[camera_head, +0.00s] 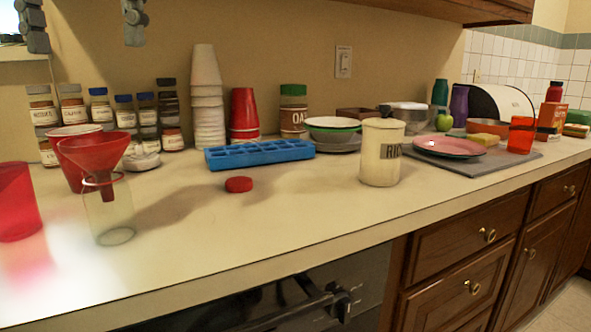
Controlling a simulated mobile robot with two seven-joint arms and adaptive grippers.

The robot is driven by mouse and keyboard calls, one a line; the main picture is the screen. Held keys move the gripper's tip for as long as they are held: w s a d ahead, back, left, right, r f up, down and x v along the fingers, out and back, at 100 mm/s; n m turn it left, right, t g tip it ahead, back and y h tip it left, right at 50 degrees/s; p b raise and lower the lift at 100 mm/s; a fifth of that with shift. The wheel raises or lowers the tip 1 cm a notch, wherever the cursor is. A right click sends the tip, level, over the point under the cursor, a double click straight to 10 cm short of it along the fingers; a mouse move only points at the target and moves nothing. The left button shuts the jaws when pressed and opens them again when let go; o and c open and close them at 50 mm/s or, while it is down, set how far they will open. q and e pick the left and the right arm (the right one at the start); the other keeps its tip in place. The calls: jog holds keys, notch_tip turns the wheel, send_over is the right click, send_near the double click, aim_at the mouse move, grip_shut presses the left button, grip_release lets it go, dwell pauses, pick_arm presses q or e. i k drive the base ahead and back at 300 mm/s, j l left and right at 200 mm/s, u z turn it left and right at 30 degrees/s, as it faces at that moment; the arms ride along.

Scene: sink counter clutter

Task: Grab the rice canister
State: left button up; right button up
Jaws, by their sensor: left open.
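The rice canister (381,158) is a cream cylinder with a lid and dark lettering that begins "RI". It stands upright on the counter, right of centre, near the front edge. My left gripper (85,46) shows at the top left, with its two grey fingers pointing down and wide apart. It is empty, high above the spice jars, and far to the left of the canister. My right gripper is not in view.
A blue ice tray (259,154) and a red lid (239,185) lie left of the canister. A pink plate (449,146) on a grey mat (513,158) is close on its right. A red funnel (96,158) stands left. Counter before the red lid is clear.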

aim_at(382, 149)
jog(key=k+l, duration=0.2)
jog(key=l, duration=0.15)
jog(key=k+l, duration=0.15)
jog(key=l, duration=0.25)
jog(key=k+l, duration=0.2)
jog(key=l, duration=0.15)
